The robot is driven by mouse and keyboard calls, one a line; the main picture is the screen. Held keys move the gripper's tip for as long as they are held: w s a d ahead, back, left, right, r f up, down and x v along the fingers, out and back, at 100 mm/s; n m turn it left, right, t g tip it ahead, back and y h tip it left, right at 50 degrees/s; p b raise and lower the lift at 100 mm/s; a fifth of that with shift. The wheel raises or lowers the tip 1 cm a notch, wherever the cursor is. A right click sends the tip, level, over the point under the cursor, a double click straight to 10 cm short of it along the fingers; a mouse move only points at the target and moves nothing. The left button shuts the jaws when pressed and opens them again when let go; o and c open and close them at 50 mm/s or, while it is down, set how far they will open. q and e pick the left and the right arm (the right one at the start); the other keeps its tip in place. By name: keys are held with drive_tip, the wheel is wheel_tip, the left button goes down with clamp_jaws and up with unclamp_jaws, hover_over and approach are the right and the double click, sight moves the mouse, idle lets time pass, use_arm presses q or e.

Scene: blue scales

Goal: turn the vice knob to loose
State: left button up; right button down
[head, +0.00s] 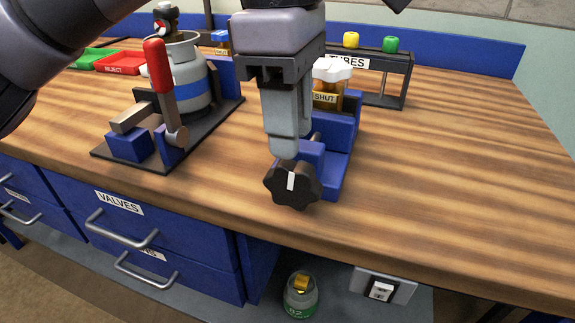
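The vice knob (300,196) is a black lobed knob with a white mark running nearly upright on its face. It sits at the front of the blue vice (345,150), near the table's front edge. A jar with a "SHUT" label (325,98) stands in the vice, partly hidden behind my gripper. My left gripper (285,152) points down, with its fingertips just above and behind the knob in the picture. I cannot tell whether they touch it. The fingers overlap in this view, so their opening is unclear. My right gripper is out of view.
A toggle clamp with a red handle (159,75) holds a grey canister (186,90) at left. A "TUBES" rack (395,85) stands behind at right. Red (120,68) and green trays lie at far left. The right side of the wooden table (470,180) is clear.

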sight(286, 163)
use_arm(q)
drive_tip(key=shift+w+a+f+y, duration=0.15)
drive_tip(key=shift+f+y, duration=0.15)
drive_tip(key=shift+f, duration=0.55)
wheel_tip(286, 163, down, 6)
drive_tip(key=shift+r+b, duration=0.25)
drive_tip(key=shift+b, duration=0.45)
drive_tip(key=shift+f, duration=0.15)
clamp_jaws()
